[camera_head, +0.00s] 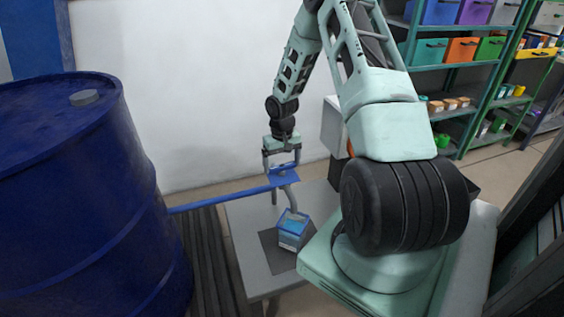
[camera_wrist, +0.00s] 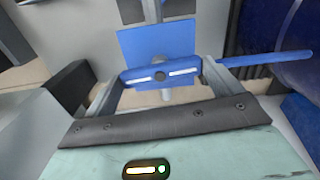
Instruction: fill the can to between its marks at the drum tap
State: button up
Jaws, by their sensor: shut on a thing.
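The blue drum (camera_head: 70,200) stands at the left. A thin blue pipe (camera_head: 220,199) runs right from it to the tap, whose grey curved spout (camera_head: 291,198) points down. My gripper (camera_head: 283,172) is shut on the blue tap handle (camera_wrist: 160,74), above the spout. The pipe (camera_wrist: 265,58) also shows in the wrist view. The can (camera_head: 293,230) is a small blue and white container, standing under the spout on a dark mat. Its marks and liquid level are too small to read, and I cannot tell whether liquid is flowing.
The can's mat lies on a grey table (camera_head: 245,222). A dark slatted stand (camera_head: 207,262) is beside the drum. Green shelves (camera_head: 465,64) with coloured bins stand at the back right. A white wall is behind the tap. A dark frame edge (camera_head: 535,240) is at the right.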

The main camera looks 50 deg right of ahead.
aim_at(282, 166)
jog(key=shift+r+n+p, duration=0.2)
jog(key=shift+n+p, duration=0.35)
jog(key=shift+n, duration=0.45)
jog(key=shift+f+n+p, duration=0.15)
jog(key=shift+n+p, duration=0.25)
jog(key=shift+n, duration=0.8)
jog(key=o, duration=0.7)
notch_tip(282, 166, up, 17)
jog(key=shift+r+b, duration=0.2)
jog(key=shift+b, duration=0.2)
